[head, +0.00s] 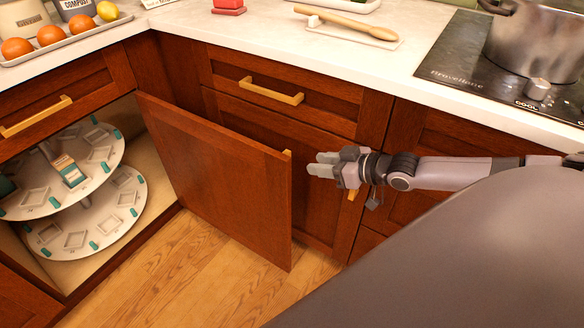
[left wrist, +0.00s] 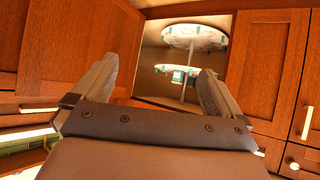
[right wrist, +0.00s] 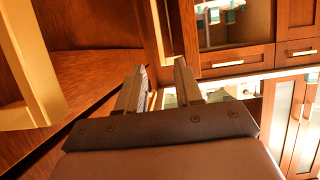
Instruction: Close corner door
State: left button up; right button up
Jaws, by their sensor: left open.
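The corner door (head: 215,180) is a reddish-brown wooden panel standing ajar, swung out from the corner cabinet at the left. A bit of its gold handle (head: 288,154) shows at its free edge. My right gripper (head: 322,164) is just right of that edge, apart from it in the head view. In the right wrist view its fingers (right wrist: 160,66) have a gap between them, with no held object clear. My left gripper (left wrist: 158,68) is open and empty in the left wrist view, facing the cabinet opening. It is not visible in the head view.
Inside the open cabinet is a two-tier white carousel (head: 90,165) with small items. A drawer with a gold handle (head: 271,91) is above the closed cabinet behind the door. The countertop (head: 300,50) holds a fruit tray, a wooden spoon and a pot on the cooktop. The floor (head: 185,265) is clear.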

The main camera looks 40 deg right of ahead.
pick_arm(q)
jog(key=w+d+m+t+h+b, duration=0.1)
jog(key=w+d+h+b, duration=0.1)
jog(key=d+b, duration=0.3)
jog(key=shift+w+d+f+b, duration=0.3)
jog(key=shift+w+f+b, duration=0.1)
jog(key=shift+b, duration=1.85)
pick_arm(e)
jog(key=x, duration=0.9)
jog(key=shift+a, duration=0.1)
grip_shut()
